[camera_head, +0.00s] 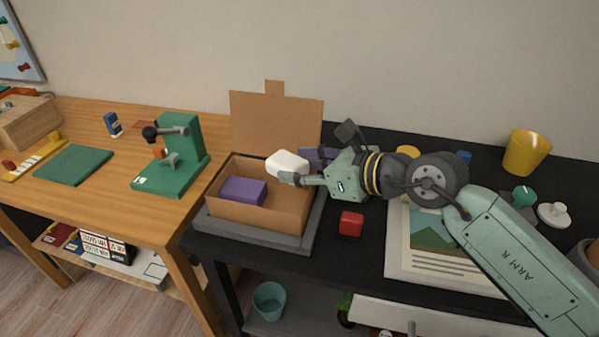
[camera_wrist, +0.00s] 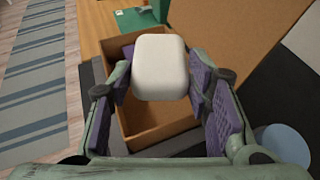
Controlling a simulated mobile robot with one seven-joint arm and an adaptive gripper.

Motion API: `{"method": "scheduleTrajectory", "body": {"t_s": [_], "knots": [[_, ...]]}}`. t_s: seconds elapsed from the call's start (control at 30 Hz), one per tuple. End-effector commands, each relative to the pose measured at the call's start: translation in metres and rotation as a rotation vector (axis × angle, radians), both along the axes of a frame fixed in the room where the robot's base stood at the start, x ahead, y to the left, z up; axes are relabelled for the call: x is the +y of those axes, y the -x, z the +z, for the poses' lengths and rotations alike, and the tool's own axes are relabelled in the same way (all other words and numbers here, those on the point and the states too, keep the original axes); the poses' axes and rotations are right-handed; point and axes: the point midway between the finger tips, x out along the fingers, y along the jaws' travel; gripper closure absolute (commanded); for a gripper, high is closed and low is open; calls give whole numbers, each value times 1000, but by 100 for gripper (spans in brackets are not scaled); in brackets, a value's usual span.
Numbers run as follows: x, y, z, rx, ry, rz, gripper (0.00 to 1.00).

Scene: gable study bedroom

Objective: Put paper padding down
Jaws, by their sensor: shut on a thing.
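The paper padding is a white, rounded block (camera_head: 288,163). In the wrist view the padding (camera_wrist: 160,66) sits between the purple finger pads. My gripper (camera_head: 292,172) is shut on it and holds it over the open cardboard box (camera_head: 262,214). A purple block (camera_head: 243,190) lies in the left part of the box. The box's lid stands up at the back. In the wrist view the box (camera_wrist: 158,118) shows below the padding, with bare floor inside. The padding hides part of the purple block there.
The box stands on a grey tray (camera_head: 212,222) on the black table. A red cube (camera_head: 350,223) is right of it, and a printed sheet (camera_head: 405,262) lies farther right. A green press (camera_head: 180,160) stands on the wooden desk to the left. A yellow cup (camera_head: 526,154) is at the back right.

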Motion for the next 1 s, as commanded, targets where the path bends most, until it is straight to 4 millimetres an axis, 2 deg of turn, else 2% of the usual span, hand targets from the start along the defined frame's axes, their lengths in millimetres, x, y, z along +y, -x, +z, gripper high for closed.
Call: {"method": "scheduleTrajectory", "body": {"t_s": [0.1, 0.23, 0.37, 1.0], "knots": [[4, -10, -2, 2, 0, 1, 74], [3, -8, -23, 2, -3, -2, 74], [4, -8, -35, 0, -1, 0, 74], [4, -8, -44, -1, 1, 0, 74]]}}
